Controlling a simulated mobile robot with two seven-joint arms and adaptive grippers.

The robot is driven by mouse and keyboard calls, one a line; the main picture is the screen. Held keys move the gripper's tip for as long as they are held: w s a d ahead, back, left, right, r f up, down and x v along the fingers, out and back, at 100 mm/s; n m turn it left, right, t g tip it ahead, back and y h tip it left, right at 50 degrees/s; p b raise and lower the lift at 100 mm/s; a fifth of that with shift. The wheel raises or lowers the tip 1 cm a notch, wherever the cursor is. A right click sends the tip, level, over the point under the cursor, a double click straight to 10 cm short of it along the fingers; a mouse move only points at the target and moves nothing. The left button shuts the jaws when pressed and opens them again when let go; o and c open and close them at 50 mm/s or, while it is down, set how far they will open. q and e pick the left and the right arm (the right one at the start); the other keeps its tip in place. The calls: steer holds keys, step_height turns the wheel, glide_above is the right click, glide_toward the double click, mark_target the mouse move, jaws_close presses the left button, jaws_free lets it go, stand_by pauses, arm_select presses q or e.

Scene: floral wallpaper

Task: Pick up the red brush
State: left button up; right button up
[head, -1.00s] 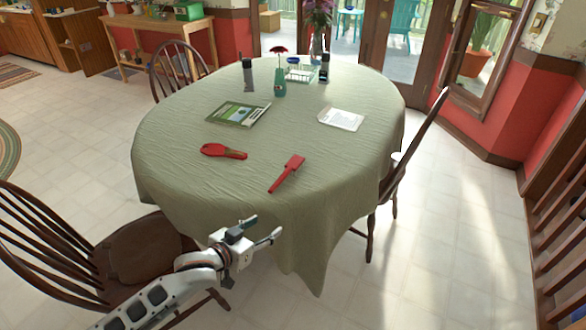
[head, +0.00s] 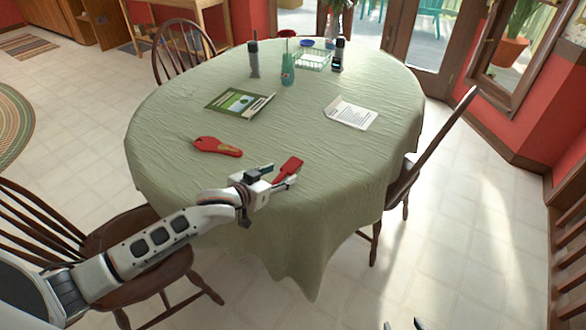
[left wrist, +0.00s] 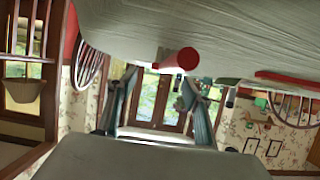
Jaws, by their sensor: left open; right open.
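A red tool with a flat rectangular head, which I take for the red brush (head: 289,168), lies near the front edge of the cloth-covered table (head: 180,110). My left gripper (head: 281,176) is open at its handle end, partly hiding it. In the left wrist view the round end of a red handle (left wrist: 180,60) shows ahead of the open left fingers (left wrist: 158,82); I cannot tell whether it is between them. A second red tool (head: 217,146), rounded with a gold-brown patch, lies to the left. My right gripper (head: 403,324) shows only as open dark tips at the bottom edge.
A green booklet (head: 239,102) and a white paper (head: 351,113) lie farther back. A green bottle (head: 288,70), dark bottles and a wire basket (head: 313,60) stand at the far side. Wooden chairs stand at the left (head: 120,250) and right (head: 425,150) of the table.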

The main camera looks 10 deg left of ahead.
mark_target(285, 171)
arm_select(q)
steer(key=shift+x, duration=0.9)
steer(key=x, duration=0.2)
steer(key=b+x, duration=0.1)
steer(key=x, duration=0.1)
steer(key=shift+a+f, duration=0.25)
steer(key=shift+f, duration=0.05)
steer(key=shift+w+d+f, duration=0.15)
steer(key=shift+w, duration=0.3)
steer(key=c, duration=1.3)
arm_select(e)
steer(key=shift+s+a+f, duration=0.1)
steer(key=shift+s+f, duration=0.15)
steer(key=shift+f, duration=0.3)
steer(key=shift+s+f, duration=0.2)
steer(key=shift+f, duration=0.3)
